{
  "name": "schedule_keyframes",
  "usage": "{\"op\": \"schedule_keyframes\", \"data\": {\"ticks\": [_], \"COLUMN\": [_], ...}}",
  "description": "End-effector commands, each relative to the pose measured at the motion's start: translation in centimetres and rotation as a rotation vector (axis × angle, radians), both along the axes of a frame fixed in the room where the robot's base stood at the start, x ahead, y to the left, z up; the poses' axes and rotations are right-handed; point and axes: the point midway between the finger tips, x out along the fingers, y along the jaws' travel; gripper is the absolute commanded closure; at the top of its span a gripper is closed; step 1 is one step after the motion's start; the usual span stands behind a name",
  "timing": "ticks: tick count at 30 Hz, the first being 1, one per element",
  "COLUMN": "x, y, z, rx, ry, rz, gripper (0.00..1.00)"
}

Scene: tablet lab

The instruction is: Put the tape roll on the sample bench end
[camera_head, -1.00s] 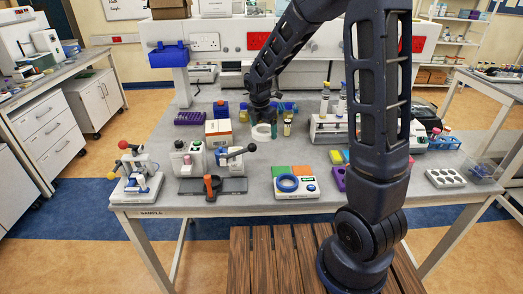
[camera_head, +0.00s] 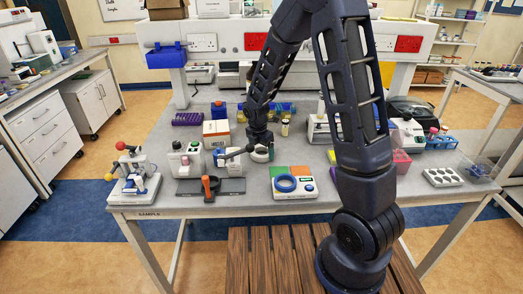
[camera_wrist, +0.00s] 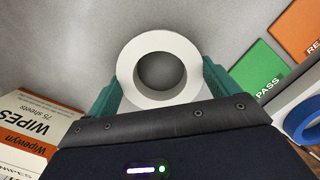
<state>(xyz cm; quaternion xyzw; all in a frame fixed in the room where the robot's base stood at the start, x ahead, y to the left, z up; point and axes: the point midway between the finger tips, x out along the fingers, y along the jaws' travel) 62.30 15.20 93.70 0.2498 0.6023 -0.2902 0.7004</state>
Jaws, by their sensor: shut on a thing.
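A white tape roll (camera_wrist: 131,72) sits between the two green fingers of my gripper (camera_wrist: 161,82) in the wrist view, its round hole facing the camera. The fingers press on its two sides. In the head view my gripper (camera_head: 260,150) is over the middle of the bench, and the white roll (camera_head: 263,157) shows just below it. I cannot tell how high the roll is above the grey top. The sample bench end (camera_head: 149,216) is the left end of the bench, marked SAMPLE on its front edge.
Left of my gripper stand a wipes box (camera_head: 216,133) and a dark tray (camera_head: 211,187) with an orange-handled tool. A blue ring (camera_head: 286,183) lies on a white device in front. A clamp stand (camera_head: 134,175) with a red knob occupies the left front corner.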

Motion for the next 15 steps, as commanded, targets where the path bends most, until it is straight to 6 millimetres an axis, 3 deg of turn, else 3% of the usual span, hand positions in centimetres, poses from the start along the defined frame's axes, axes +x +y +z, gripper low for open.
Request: {"op": "schedule_keyframes", "data": {"ticks": [6,7,8,15], "x": [0.00,-0.01,0.00,0.00], "y": [-0.01,0.01,0.00,0.01], "z": [-0.29,-0.27,-0.26,-0.22], "rx": [-0.001,0.000,0.000,0.000], "ry": [0.001,0.000,0.000,0.000], "rz": [0.000,0.000,0.000,0.000], "gripper": [0.36,0.09,0.03,0.00]}}
